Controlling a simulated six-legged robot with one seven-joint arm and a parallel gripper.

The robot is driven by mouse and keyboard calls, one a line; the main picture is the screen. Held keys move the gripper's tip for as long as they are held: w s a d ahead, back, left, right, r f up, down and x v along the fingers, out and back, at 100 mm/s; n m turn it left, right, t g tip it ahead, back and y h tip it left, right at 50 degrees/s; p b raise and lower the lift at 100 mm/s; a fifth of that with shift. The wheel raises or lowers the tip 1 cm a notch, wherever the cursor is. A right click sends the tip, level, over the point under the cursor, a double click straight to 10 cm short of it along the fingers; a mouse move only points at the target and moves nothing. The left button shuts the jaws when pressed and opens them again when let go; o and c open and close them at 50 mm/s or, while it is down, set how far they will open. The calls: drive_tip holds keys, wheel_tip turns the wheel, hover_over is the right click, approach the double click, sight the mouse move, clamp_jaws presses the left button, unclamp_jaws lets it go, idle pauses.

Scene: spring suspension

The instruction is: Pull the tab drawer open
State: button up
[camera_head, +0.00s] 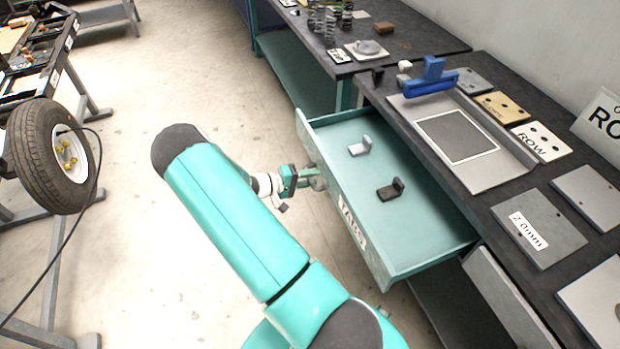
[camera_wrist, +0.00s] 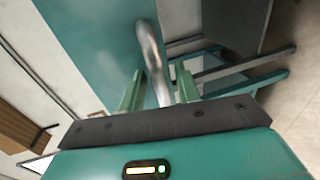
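The tab drawer (camera_head: 425,250) is teal, labelled "TABS", and stands pulled well out from under the dark workbench. A light grey bracket (camera_head: 360,147) and a dark bracket (camera_head: 391,190) lie inside it. My gripper (camera_head: 304,180) is at the drawer's front, by the handle (camera_head: 319,183). In the wrist view, the curved metal handle (camera_wrist: 153,62) passes between the two green fingers of my gripper (camera_wrist: 160,86). A gap shows between the handle and the right finger, so the fingers look open around it. The handle's lower end is hidden behind the gripper body.
The workbench (camera_head: 470,190) holds a tray with a blue-handled tool (camera_head: 431,78) and several flat plates (camera_head: 538,228). A second bench (camera_head: 420,35) with springs stands behind. A wheel (camera_head: 48,155) on a stand is at left. The floor (camera_head: 130,240) between is clear.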

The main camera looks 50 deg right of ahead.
drive_tip(key=v, duration=1.3)
drive_tip(key=shift+w+a, duration=0.2)
drive_tip(key=shift+a, duration=0.15)
drive_tip(key=shift+r, duration=0.1)
drive_tip(key=s+a+r+n+t+y, duration=0.1)
drive_tip(key=s+a+r+t+y, duration=0.3)
drive_tip(key=r, duration=0.7)
drive_tip(key=s+a+r+n+t+y, duration=0.2)
drive_tip(key=s+a+r+t+y, duration=0.2)
drive_tip(key=s+a+r, duration=0.4)
drive_tip(key=s+a+r+n+t+y, duration=0.2)
drive_tip(key=s+a+r+t+y, duration=0.2)
drive_tip(key=a+r, duration=0.8)
wheel_tip(320, 180, up, 2)
drive_tip(key=shift+s+a+r+t+y, duration=0.2)
drive_tip(key=shift+s+a+t+y, duration=0.1)
drive_tip(key=shift+s+y, duration=0.6)
drive_tip(key=shift+d, duration=0.3)
